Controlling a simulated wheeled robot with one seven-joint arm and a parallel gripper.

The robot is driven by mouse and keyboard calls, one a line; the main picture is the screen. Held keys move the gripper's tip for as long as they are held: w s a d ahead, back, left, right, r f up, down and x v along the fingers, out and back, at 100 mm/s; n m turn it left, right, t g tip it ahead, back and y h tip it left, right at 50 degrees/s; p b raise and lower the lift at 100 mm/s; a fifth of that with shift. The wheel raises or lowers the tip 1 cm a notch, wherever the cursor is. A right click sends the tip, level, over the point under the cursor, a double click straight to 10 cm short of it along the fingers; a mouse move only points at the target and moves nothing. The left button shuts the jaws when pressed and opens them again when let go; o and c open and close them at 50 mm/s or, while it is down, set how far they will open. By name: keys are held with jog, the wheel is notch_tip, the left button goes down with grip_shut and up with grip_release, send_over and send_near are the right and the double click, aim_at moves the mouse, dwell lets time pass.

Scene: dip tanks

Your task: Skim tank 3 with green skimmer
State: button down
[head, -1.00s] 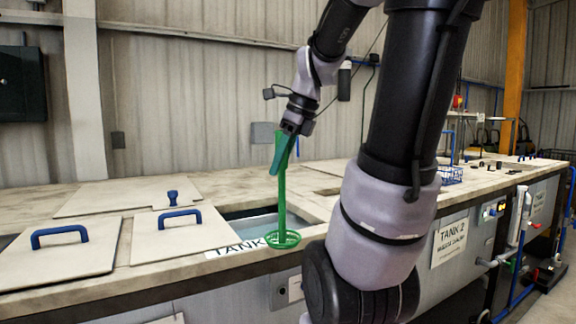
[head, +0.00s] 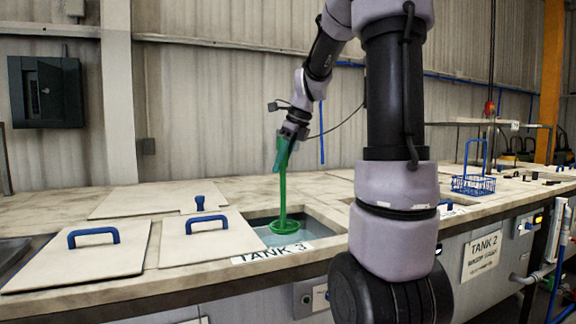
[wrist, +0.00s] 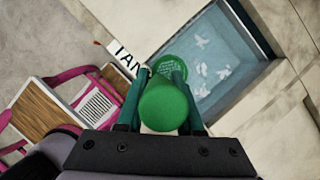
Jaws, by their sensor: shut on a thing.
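My gripper (head: 284,139) is shut on the green skimmer (head: 283,195), which hangs upright with its round mesh head downward. In the head view the skimmer's head shows in front of the opening of tank 3 (head: 262,239), just behind the TANK 3 label. In the wrist view the skimmer's handle end (wrist: 164,107) sits between the fingers, and its mesh head lies at the near left corner of the tank opening. White flakes (wrist: 205,75) float in the tank's blue-grey liquid. I cannot tell whether the head touches the liquid.
Lids with blue handles (head: 94,237) lie on the bench left of the opening. A blue wire basket (head: 473,184) stands farther right along the bench. In the wrist view a pink-framed item with wooden slats (wrist: 40,105) is at lower left.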

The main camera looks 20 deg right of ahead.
send_over(275, 223)
notch_tip(275, 223, down, 17)
jog(key=shift+w+r, duration=0.1)
dwell(1.1)
jog(key=shift+d, duration=0.1)
